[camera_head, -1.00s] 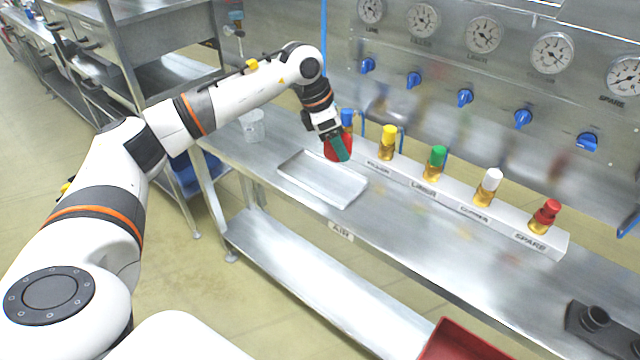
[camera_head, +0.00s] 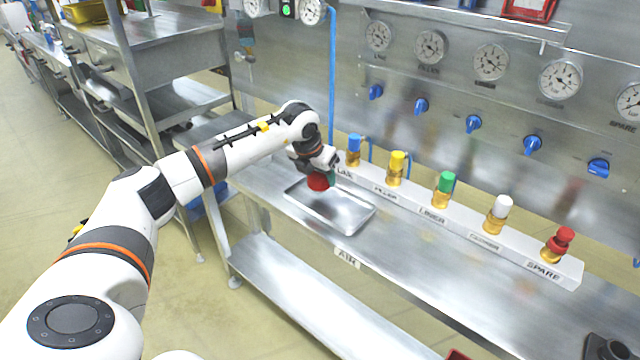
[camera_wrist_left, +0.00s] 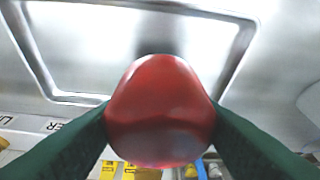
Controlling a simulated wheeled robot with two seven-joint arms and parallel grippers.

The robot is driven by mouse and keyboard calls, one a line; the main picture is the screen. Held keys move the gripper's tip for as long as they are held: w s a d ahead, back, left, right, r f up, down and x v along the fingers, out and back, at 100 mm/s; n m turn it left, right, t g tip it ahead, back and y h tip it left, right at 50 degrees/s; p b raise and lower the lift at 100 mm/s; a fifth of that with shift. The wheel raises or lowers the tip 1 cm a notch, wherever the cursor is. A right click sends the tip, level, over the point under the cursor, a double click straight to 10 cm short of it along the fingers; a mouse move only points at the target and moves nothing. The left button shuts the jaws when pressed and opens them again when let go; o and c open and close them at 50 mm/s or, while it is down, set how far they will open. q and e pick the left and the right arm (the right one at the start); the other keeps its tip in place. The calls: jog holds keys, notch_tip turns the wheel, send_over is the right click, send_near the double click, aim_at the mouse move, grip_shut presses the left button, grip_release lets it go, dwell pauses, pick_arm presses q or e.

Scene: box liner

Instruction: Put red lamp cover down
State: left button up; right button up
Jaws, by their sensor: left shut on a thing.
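The red lamp cover (camera_wrist_left: 160,110) fills the middle of the left wrist view, between the two green fingers of my left gripper. In the head view the red lamp cover (camera_head: 317,182) shows under the left gripper (camera_head: 325,178), over the far left part of the metal tray (camera_head: 352,228). The left gripper is shut on the cover. In the wrist view the tray (camera_wrist_left: 60,97) lies beyond the cover. I cannot tell whether the cover touches the tray floor. My right gripper does not show.
A labelled rail (camera_head: 470,228) behind the tray carries several brass fittings with blue, yellow, green, white and red caps. Gauges and blue knobs (camera_head: 473,124) line the back panel. The bench top (camera_head: 430,270) right of the tray is clear.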

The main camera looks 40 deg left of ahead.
aim_at(320, 184)
pick_arm(q)
notch_tip(320, 184, down, 3)
jog(key=shift+f+p, duration=0.1)
jog(key=shift+p, duration=0.2)
jog(key=shift+f, duration=0.1)
jog(key=shift+f, duration=0.15)
jog(key=o, duration=1)
jog(key=shift+r, duration=0.3)
jog(key=shift+s+r, duration=0.15)
jog(key=shift+r, duration=0.1)
jog(key=b+v, duration=0.2)
jog(key=v, duration=0.9)
